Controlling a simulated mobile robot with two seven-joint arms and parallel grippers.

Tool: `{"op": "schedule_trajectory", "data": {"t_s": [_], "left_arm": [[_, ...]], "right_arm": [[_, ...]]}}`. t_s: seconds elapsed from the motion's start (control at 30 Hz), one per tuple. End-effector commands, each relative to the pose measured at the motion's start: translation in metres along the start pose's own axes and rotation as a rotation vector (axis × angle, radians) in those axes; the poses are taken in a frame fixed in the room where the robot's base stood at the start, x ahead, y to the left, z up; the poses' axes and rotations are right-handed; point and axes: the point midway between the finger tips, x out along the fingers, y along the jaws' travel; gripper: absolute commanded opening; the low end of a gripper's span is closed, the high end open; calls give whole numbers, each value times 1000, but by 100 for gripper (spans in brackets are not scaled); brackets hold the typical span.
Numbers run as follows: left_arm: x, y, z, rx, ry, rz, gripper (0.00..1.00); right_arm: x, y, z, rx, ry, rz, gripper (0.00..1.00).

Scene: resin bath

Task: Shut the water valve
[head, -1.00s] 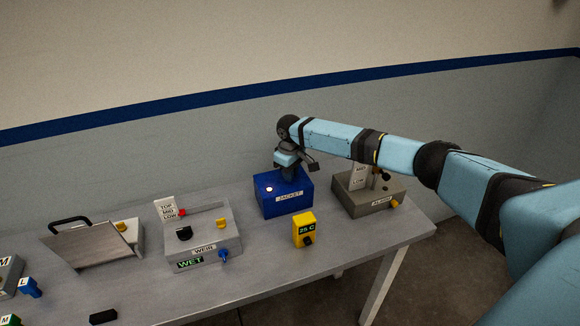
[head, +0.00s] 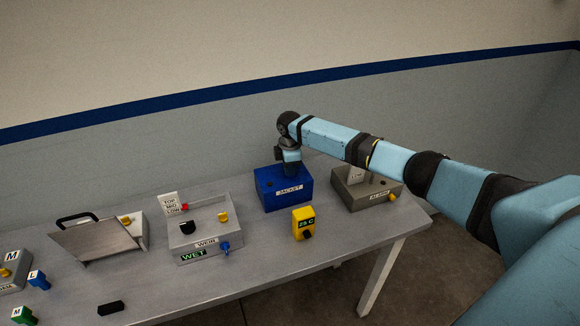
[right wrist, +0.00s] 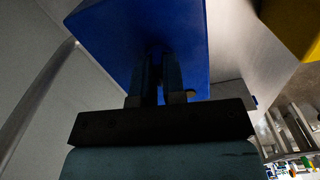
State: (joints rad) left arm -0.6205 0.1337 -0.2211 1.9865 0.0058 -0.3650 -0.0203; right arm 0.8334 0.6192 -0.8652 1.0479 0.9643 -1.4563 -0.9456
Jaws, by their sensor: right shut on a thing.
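The blue box labelled JACKET (head: 288,198) stands at the back right of the table. My right gripper (head: 291,173) points down at its top and is shut on a part there, probably the water valve handle, which the gripper hides. In the right wrist view the fingers (right wrist: 158,70) are close together against the blue box (right wrist: 118,38); what they grip is too dark to make out. A small round lamp (head: 269,184) on the box's top looks dark. My left gripper is not in view.
The yellow 25 C unit (head: 303,223) stands just in front of the blue box. The grey ALARM box (head: 368,192) is to its right, partly behind my arm. The WEIR box (head: 207,236) and a slanted metal plate (head: 97,242) are to the left.

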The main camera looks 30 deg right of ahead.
Motion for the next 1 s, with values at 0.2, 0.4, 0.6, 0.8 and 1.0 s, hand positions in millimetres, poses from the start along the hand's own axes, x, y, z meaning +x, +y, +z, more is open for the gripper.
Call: {"op": "schedule_trajectory", "data": {"t_s": [0.2,0.4,0.6,0.8,1.0], "left_arm": [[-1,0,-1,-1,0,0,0],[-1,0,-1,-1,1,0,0],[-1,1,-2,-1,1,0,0],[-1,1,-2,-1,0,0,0],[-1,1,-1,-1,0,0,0]], "right_arm": [[-1,0,-1,-100,3,0,0],[-1,0,-1,-143,2,1,0],[-1,0,-1,-155,2,1,0],[-1,0,-1,-155,2,1,0],[-1,0,-1,-155,2,1,36]]}}
